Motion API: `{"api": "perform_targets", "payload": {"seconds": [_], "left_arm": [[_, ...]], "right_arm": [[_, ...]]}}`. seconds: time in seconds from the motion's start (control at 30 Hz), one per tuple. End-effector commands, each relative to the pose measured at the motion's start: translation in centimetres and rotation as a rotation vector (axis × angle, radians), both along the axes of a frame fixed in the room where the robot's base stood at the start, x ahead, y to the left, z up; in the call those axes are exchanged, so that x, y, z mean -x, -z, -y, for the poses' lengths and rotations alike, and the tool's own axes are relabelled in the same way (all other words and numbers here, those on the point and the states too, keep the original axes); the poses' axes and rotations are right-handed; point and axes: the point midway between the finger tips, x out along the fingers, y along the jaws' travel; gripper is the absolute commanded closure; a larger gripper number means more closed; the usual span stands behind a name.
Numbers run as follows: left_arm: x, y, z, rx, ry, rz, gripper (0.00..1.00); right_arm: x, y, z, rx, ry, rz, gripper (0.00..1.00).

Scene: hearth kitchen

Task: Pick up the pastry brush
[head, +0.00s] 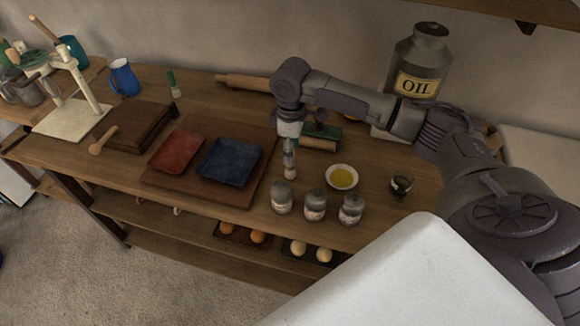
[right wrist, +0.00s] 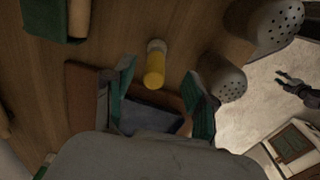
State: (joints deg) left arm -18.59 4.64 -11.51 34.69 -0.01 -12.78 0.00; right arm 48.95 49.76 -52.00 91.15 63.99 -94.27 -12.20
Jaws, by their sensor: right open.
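My right gripper (head: 290,160) points down over the table between the dark board and the bowl of yellow oil. In the right wrist view its two green-padded fingers (right wrist: 162,88) are apart, with nothing held. Just beyond them, roughly midway, is a small yellow piece with a pale end (right wrist: 155,64), which looks like the pastry brush standing upright. Its pale lower end (head: 290,173) shows below the fingers in the head view. A similar green-handled piece (head: 172,85) stands farther back. A small dark claw at the wrist view's right edge may be my left gripper.
Several shakers (head: 315,205) stand close by at the front edge. The oil bowl (head: 342,177) is just right. A green box with a wooden roller (head: 319,136) is behind. A board (head: 235,193) with red and blue trays lies left. The OIL can (head: 417,62) stands behind my arm.

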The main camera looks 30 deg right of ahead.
Motion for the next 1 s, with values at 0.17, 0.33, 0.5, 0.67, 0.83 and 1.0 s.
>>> {"api": "perform_targets", "payload": {"seconds": [0.17, 0.33, 0.5, 0.67, 0.83, 1.0], "left_arm": [[-2.3, -0.5, 0.1, 0.003, 0.001, 0.032, 0.60], [-4.4, -1.7, 0.3, 0.007, 0.001, 0.067, 0.60], [-3.8, -1.8, 0.3, 0.006, 0.000, 0.057, 0.60], [-2.8, -1.6, 0.2, 0.005, 0.000, 0.041, 0.60], [-2.4, -1.6, 0.2, 0.004, -0.001, 0.035, 0.60], [-2.4, -1.6, 0.2, 0.004, -0.001, 0.036, 0.60]], "right_arm": [[-0.1, 1.1, 0.0, 0.001, 0.000, -0.001, 0.44], [-0.4, 3.5, 0.1, 0.001, 0.001, -0.003, 0.44], [-0.4, 5.5, 0.1, 0.002, -0.001, -0.001, 0.44], [-0.5, 5.8, 0.2, 0.001, -0.001, 0.001, 0.44], [-0.5, 5.8, 0.2, 0.001, -0.001, 0.001, 0.55], [-0.5, 5.8, 0.2, 0.001, -0.001, 0.001, 0.84]]}}
